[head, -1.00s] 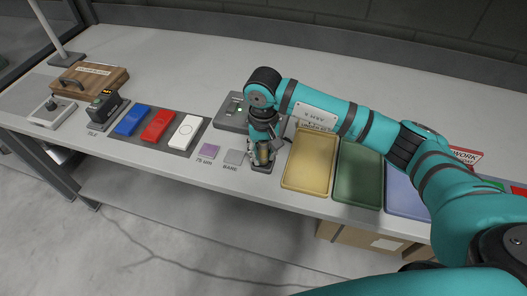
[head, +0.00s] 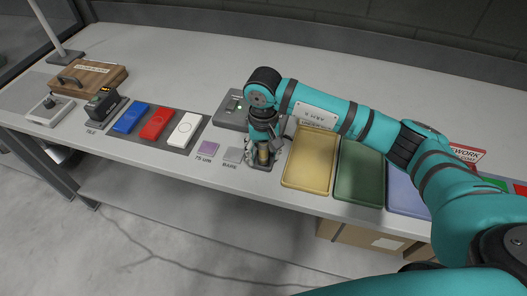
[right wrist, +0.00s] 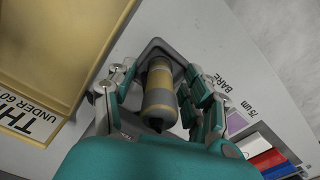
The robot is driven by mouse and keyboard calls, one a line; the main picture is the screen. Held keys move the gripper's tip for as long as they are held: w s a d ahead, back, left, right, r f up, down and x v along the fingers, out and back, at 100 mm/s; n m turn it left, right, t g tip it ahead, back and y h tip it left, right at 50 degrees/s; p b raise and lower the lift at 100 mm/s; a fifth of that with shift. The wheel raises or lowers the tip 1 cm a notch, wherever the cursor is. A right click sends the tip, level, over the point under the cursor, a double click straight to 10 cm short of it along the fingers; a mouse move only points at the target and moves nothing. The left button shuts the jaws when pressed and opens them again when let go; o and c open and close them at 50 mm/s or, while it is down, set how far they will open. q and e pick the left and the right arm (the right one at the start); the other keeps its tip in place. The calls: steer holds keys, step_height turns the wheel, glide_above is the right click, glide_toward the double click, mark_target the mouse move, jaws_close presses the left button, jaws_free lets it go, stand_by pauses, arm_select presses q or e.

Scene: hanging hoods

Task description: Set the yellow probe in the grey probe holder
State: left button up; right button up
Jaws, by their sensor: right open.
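The yellow probe (head: 263,156), a cylinder with yellow and grey bands, stands in the grey probe holder (head: 262,167) near the front edge of the bench. In the right wrist view the probe (right wrist: 158,85) sits within the rounded square outline of the holder (right wrist: 152,46). My right gripper (head: 264,150) points down over the probe. Its fingers are open on both sides of it, with gaps visible in the right wrist view (right wrist: 160,82). The probe's lower end is hidden there. My left gripper is not in view.
A yellow tray (head: 309,161), a green tray (head: 359,172) and a blue tray (head: 404,192) lie right of the holder. A grey device (head: 231,112) stands behind. The back of the bench is clear.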

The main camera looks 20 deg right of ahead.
steer(key=shift+r, duration=0.25)
step_height(320, 180, up, 12)
steer(key=shift+f, duration=0.25)
